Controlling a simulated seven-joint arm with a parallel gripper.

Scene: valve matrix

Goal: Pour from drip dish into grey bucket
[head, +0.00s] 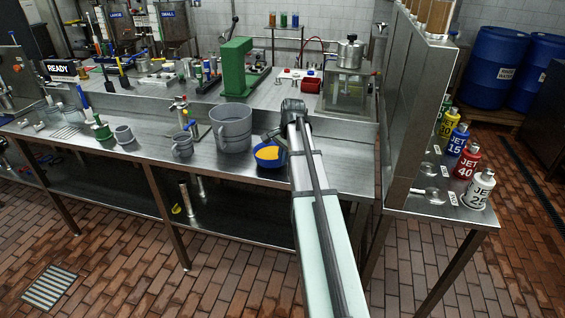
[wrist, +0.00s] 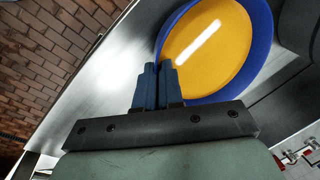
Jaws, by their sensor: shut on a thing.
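The drip dish (head: 268,165) is a round blue dish holding yellow-orange liquid, just right of the grey bucket on the steel bench. Its blue rim (wrist: 266,50) fills the upper right of the wrist view, with the liquid spread evenly inside. My gripper (wrist: 161,72) is shut on the near rim of the dish; in the head view my arm hides the fingers. The dish looks about level; I cannot tell whether it touches the bench. The grey bucket (head: 231,130) stands upright and open, with a side handle.
A small grey jug (head: 182,146) and a grey mug (head: 124,135) stand left of the bucket. A green press (head: 235,67) stands behind it. A steel partition (head: 402,110) rises to the right of my arm. The bench front between jug and bucket is fairly clear.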

